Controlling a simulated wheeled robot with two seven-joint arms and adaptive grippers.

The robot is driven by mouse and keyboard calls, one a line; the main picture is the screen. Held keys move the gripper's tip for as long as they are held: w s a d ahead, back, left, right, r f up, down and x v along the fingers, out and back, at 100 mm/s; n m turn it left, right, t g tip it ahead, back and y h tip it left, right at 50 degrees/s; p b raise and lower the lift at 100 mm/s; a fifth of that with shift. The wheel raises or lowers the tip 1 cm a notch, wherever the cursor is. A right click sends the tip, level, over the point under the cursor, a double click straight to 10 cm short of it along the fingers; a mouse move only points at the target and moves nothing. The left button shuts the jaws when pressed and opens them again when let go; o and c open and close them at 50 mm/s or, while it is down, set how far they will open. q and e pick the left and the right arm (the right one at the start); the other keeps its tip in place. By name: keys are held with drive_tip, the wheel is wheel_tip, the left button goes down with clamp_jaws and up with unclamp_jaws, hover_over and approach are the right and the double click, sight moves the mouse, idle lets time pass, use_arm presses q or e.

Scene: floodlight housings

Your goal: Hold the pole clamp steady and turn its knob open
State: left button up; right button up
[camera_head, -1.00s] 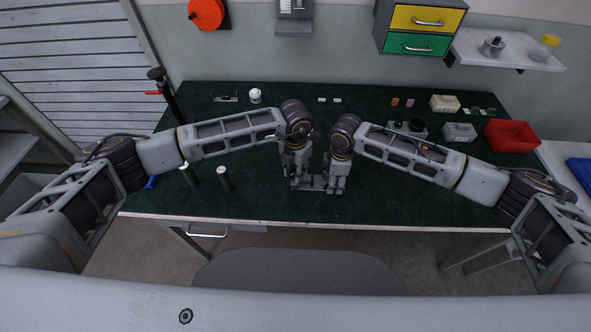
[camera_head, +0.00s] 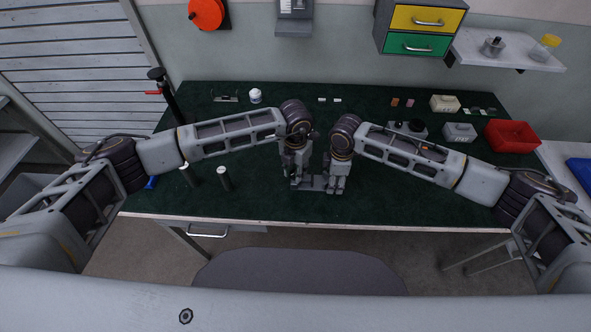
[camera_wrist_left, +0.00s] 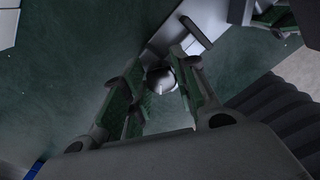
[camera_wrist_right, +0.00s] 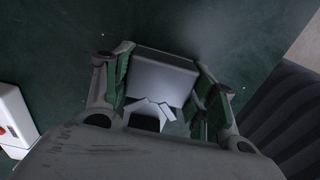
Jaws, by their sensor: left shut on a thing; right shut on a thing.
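The grey pole clamp (camera_head: 317,183) lies near the front edge of the green bench, between my two grippers, which hide much of it. In the left wrist view, my left gripper (camera_wrist_left: 163,85) is shut on the clamp's round grey knob (camera_wrist_left: 160,78), which has a pale line on it. A flat grey part of the clamp (camera_wrist_left: 181,34) reaches away beyond the knob. In the right wrist view, my right gripper (camera_wrist_right: 163,87) is shut on the clamp's blocky grey body (camera_wrist_right: 160,76). In the head view the left gripper (camera_head: 296,184) and right gripper (camera_head: 335,189) both point down.
A black pole-like stand (camera_head: 167,100) is at the back left. A red bin (camera_head: 511,136) and small boxes (camera_head: 459,132) are at the right. The bench's front middle is otherwise clear.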

idle(0.4)
use_arm(q)
drive_tip(key=o, duration=1)
drive_tip(key=shift+r, duration=0.1)
drive_tip(key=shift+r, duration=5.9)
